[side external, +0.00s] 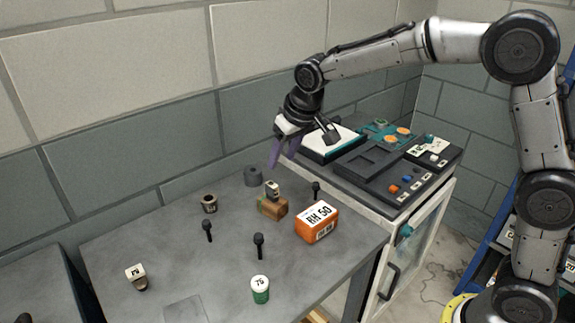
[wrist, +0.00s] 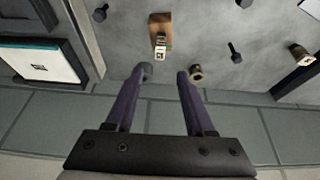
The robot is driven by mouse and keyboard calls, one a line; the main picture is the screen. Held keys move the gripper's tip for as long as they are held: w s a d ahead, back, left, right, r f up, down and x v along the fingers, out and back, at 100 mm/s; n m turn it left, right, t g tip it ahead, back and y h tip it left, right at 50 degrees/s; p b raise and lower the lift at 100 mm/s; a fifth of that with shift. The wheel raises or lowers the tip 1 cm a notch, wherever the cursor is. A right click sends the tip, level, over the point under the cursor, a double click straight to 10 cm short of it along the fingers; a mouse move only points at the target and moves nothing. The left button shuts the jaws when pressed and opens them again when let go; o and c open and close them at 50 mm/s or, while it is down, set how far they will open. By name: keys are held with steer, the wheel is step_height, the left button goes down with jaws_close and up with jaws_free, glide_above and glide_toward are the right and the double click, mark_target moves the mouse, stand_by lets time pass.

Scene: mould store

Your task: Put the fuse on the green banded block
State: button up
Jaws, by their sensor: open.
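My gripper (side external: 283,157) is open, with purple fingers, above the far part of the grey table; it also shows in the wrist view (wrist: 163,76). Nothing is between its fingers. A small pale piece with dark marks (side external: 272,188), which may be the fuse, stands on a brown wooden block (side external: 272,208). In the wrist view the piece (wrist: 160,51) and the block (wrist: 160,24) lie just beyond the fingertips. I cannot make out a green band on this block. A green cylinder with a white labelled top (side external: 260,291) stands near the table's front.
A grey cylinder (side external: 254,175) and a brown cup-like piece (side external: 209,204) stand near the wooden block. An orange box (side external: 317,223) is to its right. Black knobbed pieces (side external: 259,245) and a labelled block (side external: 136,278) stand around. A cabinet with a dark tray (side external: 365,160) adjoins at right.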

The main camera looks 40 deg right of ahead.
steer(key=s+d+r, duration=0.2)
steer(key=s+r, duration=0.1)
steer(key=s, duration=0.5)
steer(key=s+d+r, duration=0.3)
steer(key=s+r, duration=0.1)
steer(key=s, duration=0.4)
steer(key=s+d+f, duration=0.1)
steer(key=s+f, duration=0.1)
steer(key=s, duration=0.6)
steer(key=s+d+f+t, duration=0.1)
steer(key=s+f, duration=0.1)
steer(key=s, duration=0.7)
